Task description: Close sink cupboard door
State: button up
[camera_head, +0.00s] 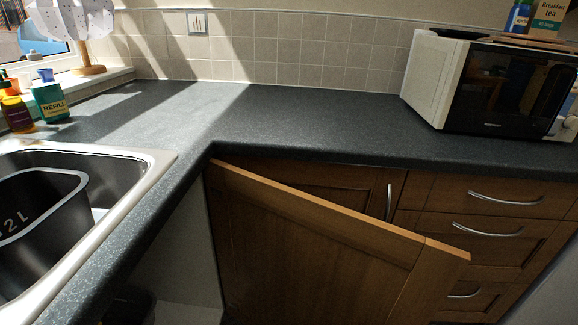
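The sink cupboard door (310,245) is a wooden panel in the lower middle of the view. It stands open, swung out from under the dark worktop, with its free edge toward the lower right. The open cupboard interior (185,265) shows to its left, below the sink (130,168). The door's lower part is cut off by the frame edge, and no handle on it shows. My gripper is not in view.
The dark worktop (290,120) runs around the corner and is mostly clear. A microwave (500,85) stands at right, above drawers (495,195) with metal handles. A neighbouring cupboard (350,185) is partly behind the open door. A black basin (50,225) sits in the sink.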

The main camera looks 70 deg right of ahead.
aim_at(287, 255)
jog(key=k+l, duration=0.5)
jog(key=l, duration=0.2)
jog(key=k+l+u, duration=0.1)
jog(key=k+l, duration=0.35)
jog(key=l, duration=0.25)
jog(key=k+l, duration=0.55)
jog(key=l, duration=0.15)
jog(key=k+l, duration=0.5)
jog(key=l, duration=0.15)
jog(key=i+u, duration=0.05)
